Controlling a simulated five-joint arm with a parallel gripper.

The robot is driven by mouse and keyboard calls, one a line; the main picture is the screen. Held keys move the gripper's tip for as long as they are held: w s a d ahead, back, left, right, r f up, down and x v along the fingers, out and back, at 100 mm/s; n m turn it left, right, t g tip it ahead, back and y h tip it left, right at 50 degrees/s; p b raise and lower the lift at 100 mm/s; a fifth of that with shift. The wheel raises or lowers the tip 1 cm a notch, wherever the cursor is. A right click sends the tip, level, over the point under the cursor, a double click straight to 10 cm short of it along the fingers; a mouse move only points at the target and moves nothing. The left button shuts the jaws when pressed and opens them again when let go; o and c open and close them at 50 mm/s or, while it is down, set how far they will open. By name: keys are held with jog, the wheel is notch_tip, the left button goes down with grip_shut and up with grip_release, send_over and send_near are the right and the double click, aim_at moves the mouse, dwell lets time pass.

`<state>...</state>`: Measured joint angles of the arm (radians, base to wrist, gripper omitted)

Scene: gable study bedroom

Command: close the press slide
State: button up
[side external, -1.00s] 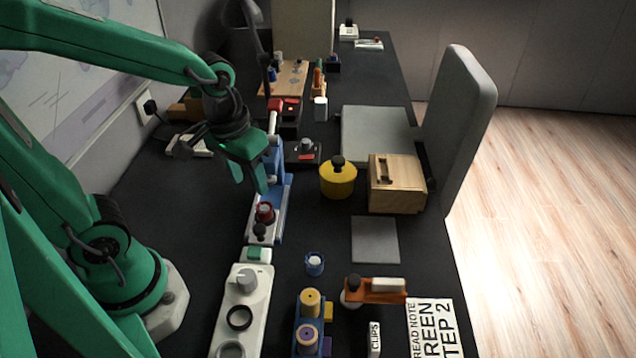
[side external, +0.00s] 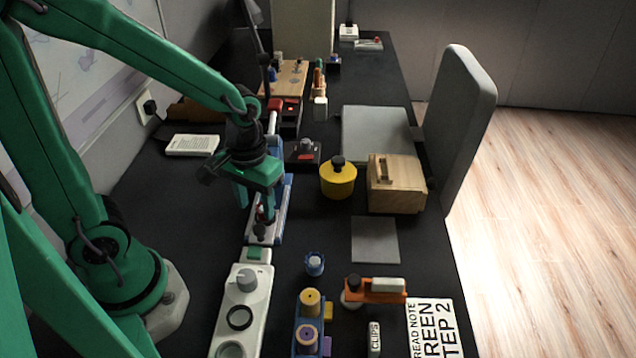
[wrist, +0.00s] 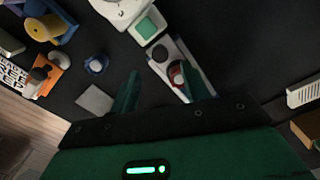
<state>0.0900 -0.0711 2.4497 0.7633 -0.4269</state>
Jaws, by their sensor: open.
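The press slide is a long narrow rail with blue sides and a pale bed (side external: 262,235), running away from the camera along the dark table. In the side view my finger mostly hides the red knob. My gripper (side external: 255,212) is open, pointing down over the near part of the slide. In the wrist view my gripper (wrist: 160,72) has its right finger close beside the red knob; I cannot tell whether they touch. The left finger is over bare table.
A white unit with dials (side external: 243,310) stands just before the slide's near end. A yellow pot (side external: 338,182) and a wooden box (side external: 396,190) stand to the right. A black block with a red mark (side external: 303,155) is close to the slide's right. Left of the slide is mostly clear.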

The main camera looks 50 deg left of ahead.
aim_at(259, 227)
jog(key=shift+f, duration=2.85)
grip_shut()
